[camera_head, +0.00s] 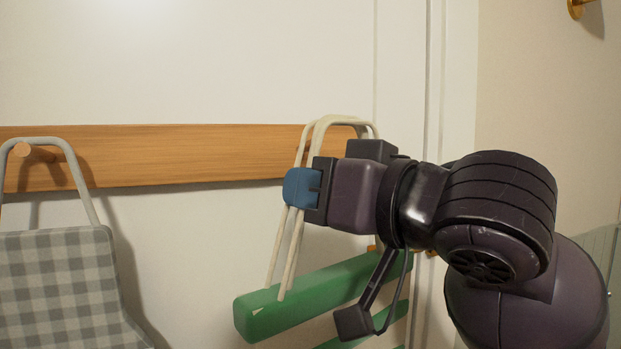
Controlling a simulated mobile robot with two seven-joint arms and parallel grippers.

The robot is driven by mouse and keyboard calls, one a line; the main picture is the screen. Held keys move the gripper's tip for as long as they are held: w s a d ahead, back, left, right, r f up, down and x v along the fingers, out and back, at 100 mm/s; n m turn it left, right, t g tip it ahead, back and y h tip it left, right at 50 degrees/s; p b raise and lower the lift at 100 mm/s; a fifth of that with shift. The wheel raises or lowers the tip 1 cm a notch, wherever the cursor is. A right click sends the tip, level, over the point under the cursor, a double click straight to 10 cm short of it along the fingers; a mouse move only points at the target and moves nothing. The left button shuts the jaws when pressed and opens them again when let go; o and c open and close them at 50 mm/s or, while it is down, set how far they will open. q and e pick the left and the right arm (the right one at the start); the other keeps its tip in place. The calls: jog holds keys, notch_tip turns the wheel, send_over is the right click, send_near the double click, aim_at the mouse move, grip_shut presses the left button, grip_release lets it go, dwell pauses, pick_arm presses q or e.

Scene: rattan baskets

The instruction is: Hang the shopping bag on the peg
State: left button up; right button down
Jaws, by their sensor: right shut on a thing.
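The shopping bag (310,292) is green and pale striped, with two cream handles (300,225). My right gripper (301,187) comes in from the right and is shut on the handles with its blue fingertips. The handle loops rise above the gripper and overlap the right end of the wooden rail (200,155) in the picture. No peg shows inside the loops, and I cannot tell whether they touch the rail. The bag's lower part is cut off by the frame, and my arm hides part of it. My left gripper is not in view.
A grey checked bag (60,285) hangs at the left from a round wooden peg (22,149) on the rail. The rail between the two bags is bare. A brass fitting (576,8) is at the top right. A door edge runs upright behind my arm.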

jog(key=shift+w+a+f, duration=0.25)
jog(key=shift+w+a, duration=0.25)
jog(key=shift+w, duration=1.1)
jog(key=shift+w+a+f, duration=0.3)
jog(key=shift+w+a, duration=0.25)
jog(key=shift+w, duration=1.1)
jog(key=shift+w+a+f, duration=0.25)
jog(key=shift+w+a, duration=0.25)
jog(key=shift+w, duration=1.1)
jog(key=c, duration=1.1)
grip_release()
jog(key=shift+c, duration=0.2)
jog(key=shift+s+d, duration=0.1)
